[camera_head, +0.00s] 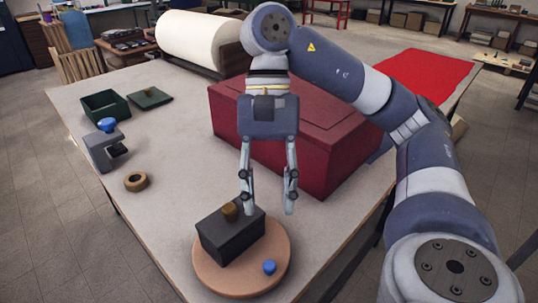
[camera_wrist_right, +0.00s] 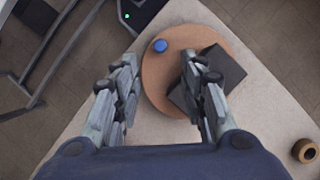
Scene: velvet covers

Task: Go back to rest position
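My right gripper (camera_head: 268,204) is open and empty. It hangs pointing down above a dark box (camera_head: 230,236) that stands on a round tan board (camera_head: 262,282) at the table's near edge. A brown knob (camera_head: 230,211) sits on top of the box. A small blue ball-like piece (camera_head: 270,267) lies on the board in front of the box. In the right wrist view the open fingers (camera_wrist_right: 163,90) frame part of the board (camera_wrist_right: 160,84), with the blue piece (camera_wrist_right: 160,46) beyond and the box beside the right finger. My left gripper is not in view.
A large dark red chest (camera_head: 350,150) stands behind my right gripper. A green open box (camera_head: 105,105), its flat green lid (camera_head: 150,98), a blue-and-grey clamp-like tool (camera_head: 103,148) and a brown ring (camera_head: 136,182) are on the left. The table's middle left is clear.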

